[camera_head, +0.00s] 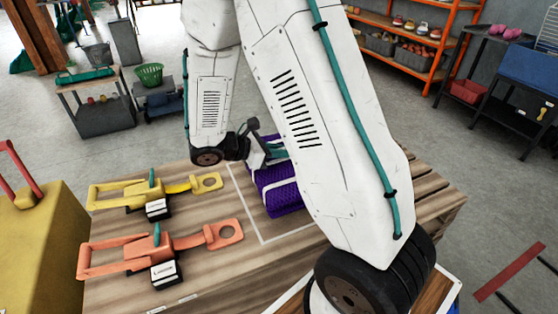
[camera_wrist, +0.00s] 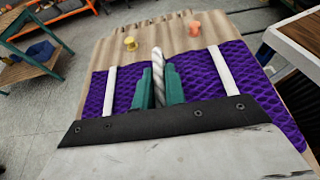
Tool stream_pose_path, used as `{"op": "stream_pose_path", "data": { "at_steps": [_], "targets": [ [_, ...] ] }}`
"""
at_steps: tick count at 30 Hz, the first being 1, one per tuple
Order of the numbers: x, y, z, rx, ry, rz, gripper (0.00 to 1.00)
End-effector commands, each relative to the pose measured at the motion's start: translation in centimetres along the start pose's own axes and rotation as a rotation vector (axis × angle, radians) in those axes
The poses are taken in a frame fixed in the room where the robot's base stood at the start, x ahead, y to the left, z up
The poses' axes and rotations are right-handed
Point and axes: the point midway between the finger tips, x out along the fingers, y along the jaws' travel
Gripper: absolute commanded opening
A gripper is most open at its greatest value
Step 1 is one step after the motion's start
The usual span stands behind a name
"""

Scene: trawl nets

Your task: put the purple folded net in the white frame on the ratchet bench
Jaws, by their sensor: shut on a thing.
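The purple folded net (camera_head: 277,197) has white bands and lies over the ratchet bench, largely hidden behind my arm. In the wrist view the net (camera_wrist: 226,75) fills the space below and beside my fingers. My gripper (camera_wrist: 158,76) has teal fingers shut on a pale twisted rope (camera_wrist: 158,58) at the middle of the net. In the head view my gripper (camera_head: 272,150) is just above the net. The white frame (camera_head: 245,204) is a thin outline on the bench top; its left and near lines show beside the net. I cannot tell whether the net touches the bench.
A yellow ratchet strap (camera_head: 137,193) and an orange one (camera_head: 140,251) lie left of the frame on the wooden bench (camera_head: 215,285). Yellow (camera_wrist: 130,43) and orange (camera_wrist: 194,28) pegs show past the net. An orange shelf (camera_head: 445,45) stands at the back right.

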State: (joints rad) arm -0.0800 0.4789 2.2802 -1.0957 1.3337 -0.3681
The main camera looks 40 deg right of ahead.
Motion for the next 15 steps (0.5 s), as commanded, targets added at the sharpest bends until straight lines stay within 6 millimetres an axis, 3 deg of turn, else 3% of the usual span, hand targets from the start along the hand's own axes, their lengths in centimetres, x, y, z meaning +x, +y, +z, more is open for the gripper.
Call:
{"op": "stream_pose_path", "data": {
  "at_steps": [9, 15],
  "targets": [
    [1.2, 0.0, -3.0, -0.001, -0.002, -0.001, 0.00],
    [1.3, 0.0, -3.1, 0.001, -0.001, 0.000, 0.00]
  ]
}}
